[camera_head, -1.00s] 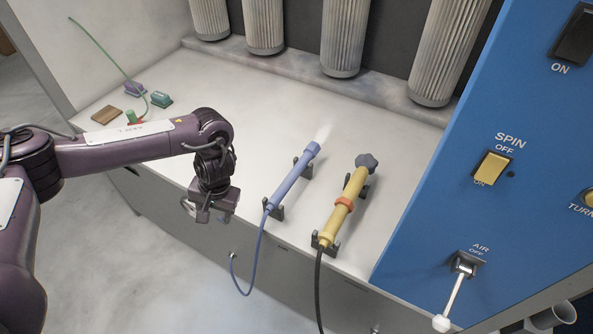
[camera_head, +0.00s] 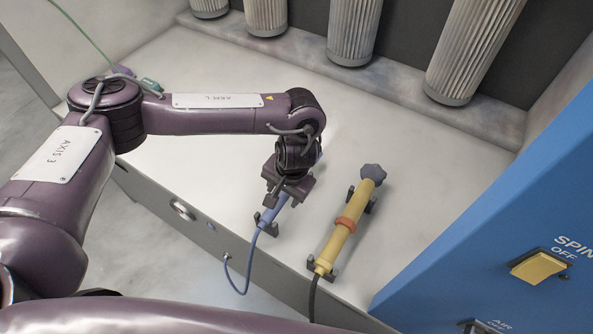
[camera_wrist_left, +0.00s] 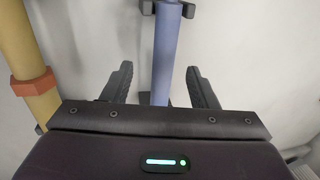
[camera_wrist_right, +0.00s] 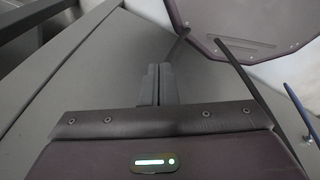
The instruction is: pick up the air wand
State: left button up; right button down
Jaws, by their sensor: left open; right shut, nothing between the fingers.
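The blue air wand (camera_head: 271,214) rests in dark cradles on the pale bench, its hose hanging over the front edge. My left gripper (camera_head: 284,196) is over it in the head view and hides much of its upper part. In the left wrist view the wand (camera_wrist_left: 165,50) runs between the two open fingers of my left gripper (camera_wrist_left: 161,85), with gaps on both sides. I cannot tell how far above it the fingers are. My right gripper (camera_wrist_right: 158,70) is shut and empty in the right wrist view, away from the wand.
A yellow tool (camera_head: 340,232) with an orange ring lies in cradles just right of the wand; it also shows in the left wrist view (camera_wrist_left: 25,50). Pleated filters (camera_head: 354,30) hang behind. A blue switch panel (camera_head: 500,230) stands at the right. The bench between wand and filters is clear.

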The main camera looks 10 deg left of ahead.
aim_at(278, 205)
pick_arm(q)
jog(key=f, duration=0.2)
jog(key=a+f, duration=0.1)
jog(key=shift+s+b, duration=0.25)
jog(key=shift+b, duration=0.1)
jog(key=f, duration=0.1)
jog(key=f+b, duration=0.1)
jog(key=shift+w+a+f, duration=0.3)
jog(key=shift+a, duration=0.05)
jog(key=shift+w+a+f, duration=0.1)
jog(key=shift+w+f, duration=0.05)
jog(key=shift+f, duration=0.15)
jog(key=c, duration=1.1)
pick_arm(e)
jog(key=s+f, duration=0.2)
jog(key=s, duration=0.1)
jog(key=shift+s+f, duration=0.1)
jog(key=shift+f, duration=0.15)
